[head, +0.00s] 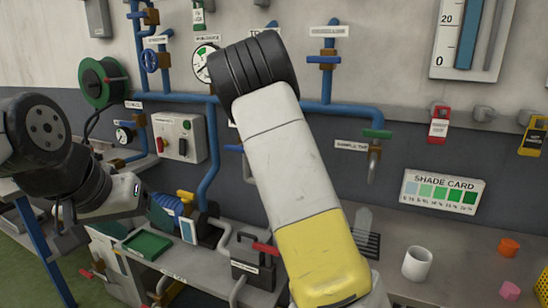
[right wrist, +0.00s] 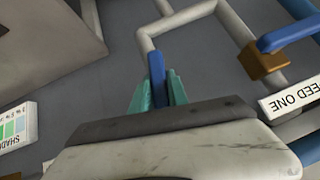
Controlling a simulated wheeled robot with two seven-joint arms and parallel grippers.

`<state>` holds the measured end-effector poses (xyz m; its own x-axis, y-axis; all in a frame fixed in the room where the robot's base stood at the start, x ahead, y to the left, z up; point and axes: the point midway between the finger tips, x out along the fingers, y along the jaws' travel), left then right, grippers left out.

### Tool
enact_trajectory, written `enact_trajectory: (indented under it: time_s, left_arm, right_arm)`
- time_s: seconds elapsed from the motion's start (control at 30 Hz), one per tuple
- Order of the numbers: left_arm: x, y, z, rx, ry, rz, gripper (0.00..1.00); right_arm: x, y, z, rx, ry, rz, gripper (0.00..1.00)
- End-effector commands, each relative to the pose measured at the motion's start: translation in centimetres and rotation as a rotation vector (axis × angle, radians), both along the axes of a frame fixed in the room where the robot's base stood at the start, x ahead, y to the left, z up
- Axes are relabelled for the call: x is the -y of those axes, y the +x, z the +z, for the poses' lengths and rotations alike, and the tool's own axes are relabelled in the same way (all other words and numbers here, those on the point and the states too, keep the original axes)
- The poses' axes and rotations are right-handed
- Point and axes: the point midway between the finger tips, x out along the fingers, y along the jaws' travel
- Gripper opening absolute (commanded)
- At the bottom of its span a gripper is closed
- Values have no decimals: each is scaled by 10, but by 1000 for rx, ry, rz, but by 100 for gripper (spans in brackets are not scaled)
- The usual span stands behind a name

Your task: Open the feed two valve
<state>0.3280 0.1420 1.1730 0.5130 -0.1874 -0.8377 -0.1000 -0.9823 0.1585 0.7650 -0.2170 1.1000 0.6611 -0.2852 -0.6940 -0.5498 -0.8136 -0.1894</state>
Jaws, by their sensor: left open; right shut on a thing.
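My right gripper (right wrist: 158,92) shows its teal fingers closed around an upright blue lever (right wrist: 157,68) in the right wrist view. The lever stands in front of grey pipework; no label naming it as feed two is readable. Beside it, to the right, is a brown valve body (right wrist: 264,60) with a blue lever and a label ending in "EED ONE" (right wrist: 290,98). In the head view my right forearm and hand cover the right gripper and what it holds. My left gripper (head: 163,213) is open at the lower left, over the bench and apart from the valves.
Blue pipes (head: 275,107) with brown valves run along the wall. A control box (head: 180,137), green hose reel (head: 102,82) and pressure gauge (head: 203,62) are mounted there. A black toolbox (head: 254,265), white cup (head: 417,263) and shade card (head: 442,192) are on the bench side.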

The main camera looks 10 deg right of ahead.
Motion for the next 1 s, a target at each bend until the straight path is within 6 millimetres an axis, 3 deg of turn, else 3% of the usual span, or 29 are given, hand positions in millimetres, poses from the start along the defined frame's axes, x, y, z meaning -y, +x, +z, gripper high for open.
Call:
enact_trajectory:
  time_s: [0.5,0.53,0.6,1.0]
  left_arm:
    - [0,0,0,0,0,0,70]
    - [0,0,0,0,0,0,70]
    - [0,0,0,0,0,0,70]
    - [0,0,0,0,0,0,70]
  right_arm:
    - [0,0,-1,-10,-15,1,0]
    - [0,0,-1,-10,-15,1,26]
    - [0,0,-1,-11,-15,2,40]
    - [-2,-3,3,-9,-14,1,42]
